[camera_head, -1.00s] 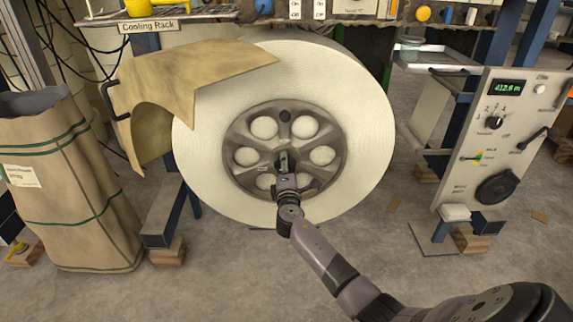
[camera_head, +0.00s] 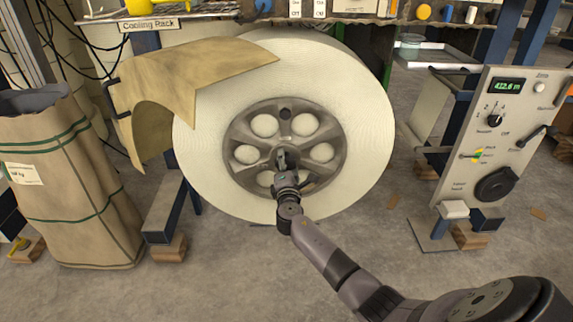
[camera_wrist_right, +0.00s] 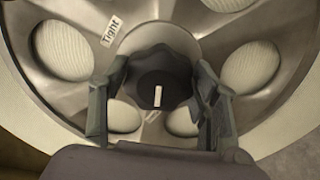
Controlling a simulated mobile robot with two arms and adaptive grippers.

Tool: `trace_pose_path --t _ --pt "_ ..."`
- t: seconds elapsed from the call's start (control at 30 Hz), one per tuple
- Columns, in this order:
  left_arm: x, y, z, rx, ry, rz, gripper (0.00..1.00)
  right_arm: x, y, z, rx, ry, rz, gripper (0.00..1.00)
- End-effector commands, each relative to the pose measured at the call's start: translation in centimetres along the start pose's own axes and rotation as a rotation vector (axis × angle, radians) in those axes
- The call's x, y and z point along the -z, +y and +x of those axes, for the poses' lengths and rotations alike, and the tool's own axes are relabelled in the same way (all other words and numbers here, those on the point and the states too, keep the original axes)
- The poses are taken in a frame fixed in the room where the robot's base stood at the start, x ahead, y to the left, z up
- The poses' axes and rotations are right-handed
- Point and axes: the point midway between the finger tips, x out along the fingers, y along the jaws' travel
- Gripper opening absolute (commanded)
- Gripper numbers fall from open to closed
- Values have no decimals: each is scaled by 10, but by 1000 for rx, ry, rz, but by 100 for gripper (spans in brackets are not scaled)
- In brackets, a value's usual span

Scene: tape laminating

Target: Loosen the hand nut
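The hand nut (camera_wrist_right: 165,72) is a dark, lobed knob at the hub of a big white roll (camera_head: 345,95). A short white mark shows on its face in the right wrist view. My right gripper (camera_wrist_right: 160,78) has one finger on each side of the nut. I cannot tell whether the fingers press on it or stand slightly clear. In the head view my right gripper (camera_head: 286,162) is at the hub and mostly hides the nut. A "Tight" label (camera_wrist_right: 112,30) is on the grey spoked hub, up and left of the nut. My left gripper is not in view.
A control panel (camera_head: 500,140) with a display, knobs and a crank stands right of the roll. A brown sheet (camera_head: 190,80) hangs over the roll's upper left. A large paper bag (camera_head: 65,185) stands at far left. The floor in front is mostly clear.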

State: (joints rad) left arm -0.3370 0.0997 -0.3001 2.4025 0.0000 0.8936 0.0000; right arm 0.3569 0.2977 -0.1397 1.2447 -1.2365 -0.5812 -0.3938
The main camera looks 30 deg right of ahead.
Motion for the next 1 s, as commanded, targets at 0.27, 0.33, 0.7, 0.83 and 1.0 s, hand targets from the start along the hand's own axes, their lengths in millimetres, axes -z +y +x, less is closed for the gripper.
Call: trace_pose_path --t 0.27,0.33,0.7,0.83,1.0 --pt "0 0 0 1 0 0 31 0 0 0 0 0 3 74" --pt "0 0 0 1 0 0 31 0 0 0 0 -1 3 74" --pt "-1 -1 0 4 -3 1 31 0 -1 -15 0 0 3 74" --pt "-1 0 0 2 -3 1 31 0 -1 -39 1 2 4 74" --pt "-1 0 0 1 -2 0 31 0 -1 -77 2 1 5 74"
